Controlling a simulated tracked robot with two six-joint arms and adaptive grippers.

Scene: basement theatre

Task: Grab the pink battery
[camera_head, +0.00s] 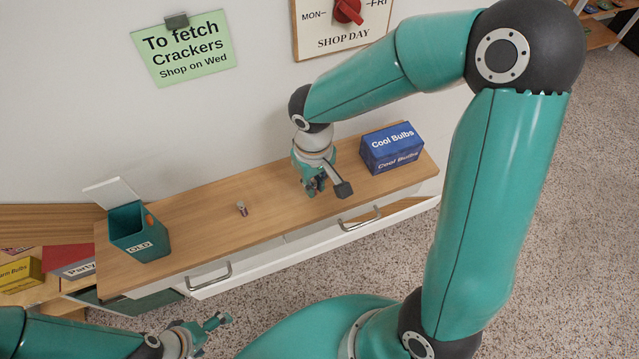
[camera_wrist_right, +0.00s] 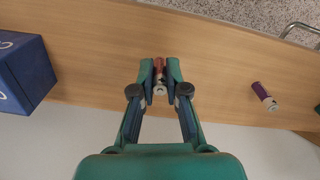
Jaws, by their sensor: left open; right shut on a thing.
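My right gripper (camera_head: 315,187) is low over the wooden counter, left of the blue box. In the right wrist view its fingers (camera_wrist_right: 159,72) are shut on a reddish battery (camera_wrist_right: 159,76) with a pale metal end; the head view hides this battery. A second battery (camera_wrist_right: 265,96), purple-pink with a pale end, lies apart on the counter to the right in the wrist view. It also shows in the head view (camera_head: 242,208), left of my right gripper. I cannot tell surely which battery counts as pink. My left gripper (camera_head: 218,322) is open and empty, in front of the counter.
A blue Cool Bulbs box (camera_head: 391,148) stands on the counter's right part. A teal OLD bin (camera_head: 138,232) with its lid raised stands at the left end. Drawer handles (camera_head: 359,219) stick out in front. The counter (camera_head: 195,217) between bin and battery is clear.

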